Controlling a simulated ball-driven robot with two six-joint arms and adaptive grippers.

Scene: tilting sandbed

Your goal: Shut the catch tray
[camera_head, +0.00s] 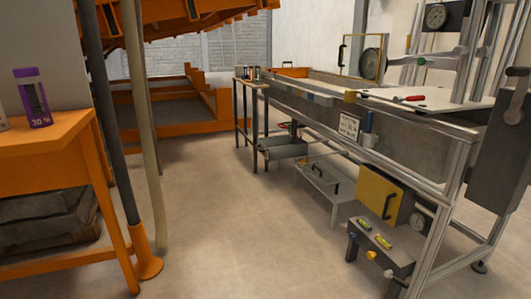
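No part is clearly marked as the catch tray. A grey plate with a black handle (324,179) lies lower, on a low grey bench. A yellow panel with a black handle (379,198) stands upright under the sandbed frame. I cannot tell which of these is the tray, or how far any of them is open. Neither of my grippers is in view.
An orange table (45,132) with a purple container (33,98) stands at the left. A dark post on an orange foot (147,266) rises beside it. A small grey stand (380,250) with coloured knobs is at the lower right. The floor (235,225) between is clear.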

